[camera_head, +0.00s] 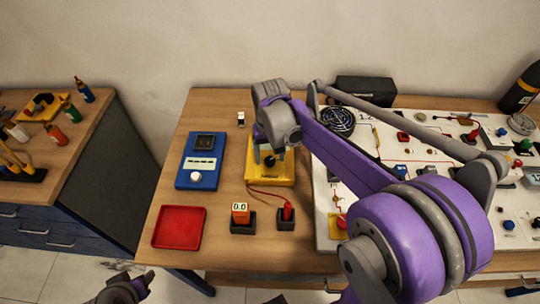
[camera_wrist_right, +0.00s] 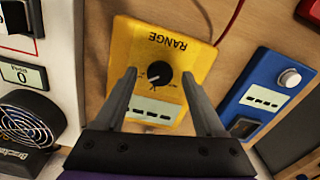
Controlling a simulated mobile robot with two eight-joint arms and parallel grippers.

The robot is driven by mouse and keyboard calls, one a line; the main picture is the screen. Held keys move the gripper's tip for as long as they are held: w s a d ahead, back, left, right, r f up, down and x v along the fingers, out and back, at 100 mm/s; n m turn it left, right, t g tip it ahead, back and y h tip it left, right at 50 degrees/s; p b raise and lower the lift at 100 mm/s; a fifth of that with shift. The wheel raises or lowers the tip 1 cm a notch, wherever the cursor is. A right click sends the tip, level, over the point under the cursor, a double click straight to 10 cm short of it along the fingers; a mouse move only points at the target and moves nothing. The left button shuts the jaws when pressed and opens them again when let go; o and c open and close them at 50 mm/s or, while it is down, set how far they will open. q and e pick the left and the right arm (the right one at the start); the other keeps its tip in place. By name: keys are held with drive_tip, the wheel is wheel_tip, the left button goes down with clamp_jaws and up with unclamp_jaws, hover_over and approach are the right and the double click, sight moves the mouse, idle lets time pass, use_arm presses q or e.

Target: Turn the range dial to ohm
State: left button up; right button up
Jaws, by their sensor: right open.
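The range dial (camera_wrist_right: 160,73) is a round black knob on a yellow box marked RANGE (camera_wrist_right: 128,45), upside down in the right wrist view. A white mark on the knob points to its lower left there; the small labels around it are too small to read. My right gripper (camera_wrist_right: 158,80) is open, its two fingers apart on either side of the dial in the picture, with nothing between them; I cannot tell how far above it they are. In the head view the yellow box (camera_head: 256,176) is partly hidden by my right arm.
A blue meter (camera_head: 197,178) stands left of the yellow box, with a red tray (camera_head: 180,228) in front. A white panel (camera_head: 322,205) with a fan (camera_head: 338,121) lies to the right.

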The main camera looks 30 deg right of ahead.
sight(270, 160)
use_arm(q)
drive_tip(key=shift+w+r+p, duration=0.15)
drive_tip(key=shift+r+p, duration=0.15)
drive_tip(key=shift+r, duration=0.15)
use_arm(e)
wheel_tip(270, 160, up, 10)
drive_tip(key=shift+r, duration=0.15)
